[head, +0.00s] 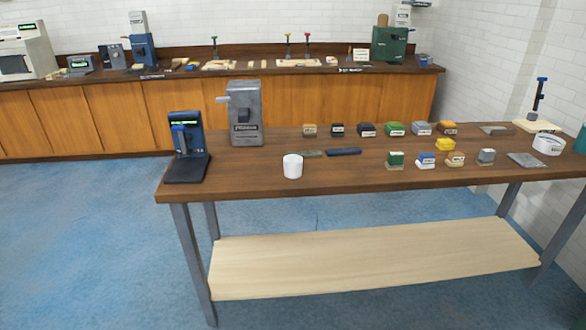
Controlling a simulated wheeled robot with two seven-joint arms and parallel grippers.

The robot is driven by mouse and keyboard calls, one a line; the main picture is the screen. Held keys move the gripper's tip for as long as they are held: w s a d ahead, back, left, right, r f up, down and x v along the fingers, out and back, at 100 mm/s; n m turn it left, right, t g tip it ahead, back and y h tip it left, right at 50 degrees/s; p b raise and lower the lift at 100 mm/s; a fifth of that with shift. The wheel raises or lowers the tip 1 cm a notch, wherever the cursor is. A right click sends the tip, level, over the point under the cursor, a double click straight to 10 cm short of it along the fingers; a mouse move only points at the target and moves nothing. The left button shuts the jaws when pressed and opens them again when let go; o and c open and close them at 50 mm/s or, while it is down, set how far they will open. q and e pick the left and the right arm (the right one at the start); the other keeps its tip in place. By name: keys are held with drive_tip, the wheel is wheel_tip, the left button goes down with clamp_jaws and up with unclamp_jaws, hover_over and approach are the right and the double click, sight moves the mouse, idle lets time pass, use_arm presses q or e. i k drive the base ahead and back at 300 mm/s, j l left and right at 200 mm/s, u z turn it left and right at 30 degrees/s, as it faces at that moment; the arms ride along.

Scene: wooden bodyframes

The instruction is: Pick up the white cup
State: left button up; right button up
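A small white cup (292,166) stands on the brown wooden tabletop (345,182), near the front edge in its left half. Nothing touches it, and its side faces me without a visible handle. A second white round container (548,144) with a dark marking on its side stands at the right end of the table. Neither of my grippers shows in the head view.
A blue-black device (186,150) and a grey machine (244,115) stand left of the cup. Blue floor (90,230) is open at left.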

sight(293, 166)
drive_tip(key=i+j, duration=0.2)
drive_tip(key=i, duration=0.2)
drive_tip(key=i+j, duration=0.15)
drive_tip(key=i, duration=0.25)
drive_tip(key=i+j, duration=0.2)
drive_tip(key=i, duration=0.25)
drive_tip(key=l+z, duration=0.05)
